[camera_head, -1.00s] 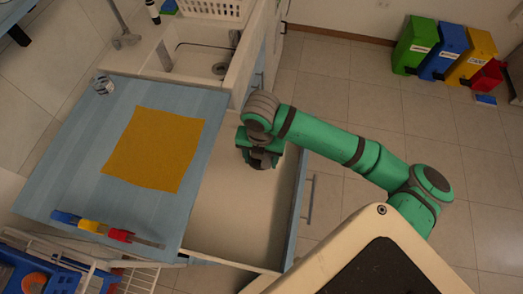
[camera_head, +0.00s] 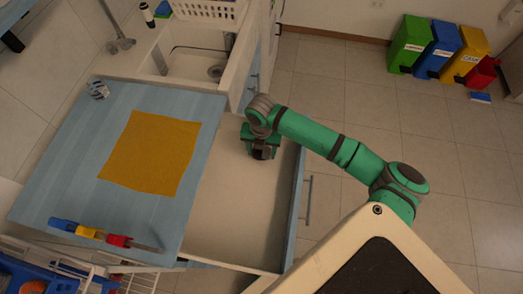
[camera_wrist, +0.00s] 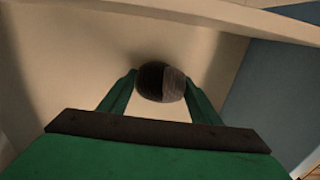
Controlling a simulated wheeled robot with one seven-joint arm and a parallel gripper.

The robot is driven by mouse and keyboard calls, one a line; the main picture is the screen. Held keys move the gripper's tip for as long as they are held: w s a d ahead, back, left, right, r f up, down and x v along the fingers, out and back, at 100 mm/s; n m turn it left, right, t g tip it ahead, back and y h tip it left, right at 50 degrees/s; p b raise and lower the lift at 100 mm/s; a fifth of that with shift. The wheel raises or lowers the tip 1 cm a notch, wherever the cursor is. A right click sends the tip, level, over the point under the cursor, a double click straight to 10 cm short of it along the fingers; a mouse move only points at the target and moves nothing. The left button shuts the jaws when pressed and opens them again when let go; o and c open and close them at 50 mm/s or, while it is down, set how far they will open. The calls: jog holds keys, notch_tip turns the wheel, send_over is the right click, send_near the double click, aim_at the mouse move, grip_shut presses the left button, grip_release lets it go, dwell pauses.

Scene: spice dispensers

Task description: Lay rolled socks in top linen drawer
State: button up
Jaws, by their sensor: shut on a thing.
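The rolled socks (camera_wrist: 158,83) are a dark and grey rounded bundle between my fingertips in the wrist view. My gripper (camera_wrist: 160,90) is shut on them. In the head view my gripper (camera_head: 262,152) points down over the upper end of the open drawer (camera_head: 232,215), and the socks there are hard to tell from the gripper. The drawer is pulled out and its pale floor looks bare. I cannot tell whether the socks touch the drawer floor.
A blue countertop (camera_head: 70,165) with an orange cloth (camera_head: 152,153) lies left of the drawer. A sink (camera_head: 200,62) is above it. The drawer front (camera_head: 297,205) with its handle stands on the right. Colored bins (camera_head: 445,48) are far off at upper right.

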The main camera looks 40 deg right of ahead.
jog(key=shift+f, duration=0.2)
jog(key=o, duration=1)
jog(key=shift+o, duration=0.2)
jog(key=shift+r, duration=0.1)
notch_tip(320, 180, up, 12)
jog(key=shift+r, duration=0.1)
